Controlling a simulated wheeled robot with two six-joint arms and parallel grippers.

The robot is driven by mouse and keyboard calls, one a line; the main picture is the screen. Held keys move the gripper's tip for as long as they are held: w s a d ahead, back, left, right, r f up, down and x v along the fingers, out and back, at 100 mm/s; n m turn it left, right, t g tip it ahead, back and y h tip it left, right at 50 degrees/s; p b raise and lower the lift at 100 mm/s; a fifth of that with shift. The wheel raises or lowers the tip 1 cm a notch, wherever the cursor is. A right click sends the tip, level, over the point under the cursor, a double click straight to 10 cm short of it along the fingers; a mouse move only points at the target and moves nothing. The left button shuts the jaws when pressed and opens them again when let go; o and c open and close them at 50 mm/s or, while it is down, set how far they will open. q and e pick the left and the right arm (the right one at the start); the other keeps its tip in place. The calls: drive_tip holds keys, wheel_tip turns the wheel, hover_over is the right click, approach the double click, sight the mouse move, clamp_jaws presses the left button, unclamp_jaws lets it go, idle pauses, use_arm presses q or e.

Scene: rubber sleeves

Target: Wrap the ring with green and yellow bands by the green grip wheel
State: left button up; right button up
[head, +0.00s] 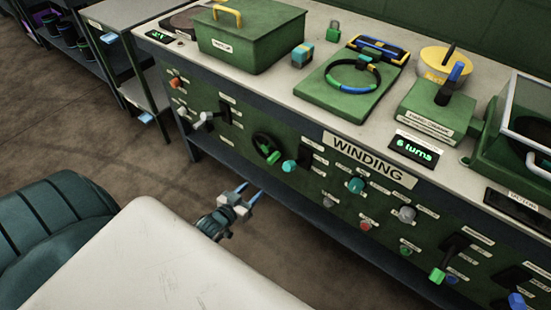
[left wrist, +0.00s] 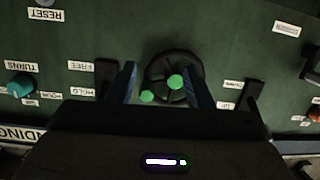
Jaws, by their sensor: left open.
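The black grip wheel (head: 264,144) with its green grip (head: 273,157) is on the green front panel. In the left wrist view, the wheel (left wrist: 157,66) lies ahead between my finger tips, with a green grip (left wrist: 175,82) and another green knob (left wrist: 147,96). My left gripper (head: 254,196) is open and empty, short of the panel and below the wheel in the head view. A dark ring (head: 328,80) lies on a green plate (head: 325,99) on the bench top.
A green lidded box (head: 245,45), a small teal-and-yellow block (head: 302,55) and a green padlock (head: 334,30) stand on the bench. A display (head: 413,148) reads "6 turns". Knobs and levers crowd the panel. A white surface (head: 150,260) is in front.

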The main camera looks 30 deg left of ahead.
sight(275, 157)
use_arm(q)
wheel_tip(275, 157, up, 7)
drive_tip(key=w+t+h, duration=0.1)
drive_tip(key=w+t, duration=0.1)
drive_tip(key=w, duration=0.4)
drive_tip(key=w+d, duration=0.1)
drive_tip(key=w, duration=0.4)
drive_tip(key=shift+w+d+f, duration=0.1)
drive_tip(key=shift+w+d, duration=0.05)
drive_tip(key=shift+w, duration=0.2)
drive_tip(key=shift+w+d+f, duration=0.1)
drive_tip(key=shift+w, duration=0.45)
use_arm(e)
drive_tip(key=shift+w+a+r, duration=0.1)
drive_tip(key=shift+w+r, duration=0.2)
drive_tip(key=shift+r, duration=0.2)
use_arm(q)
clamp_jaws()
use_arm(e)
drive_tip(key=shift+w+r, duration=0.1)
drive_tip(key=shift+r, duration=0.05)
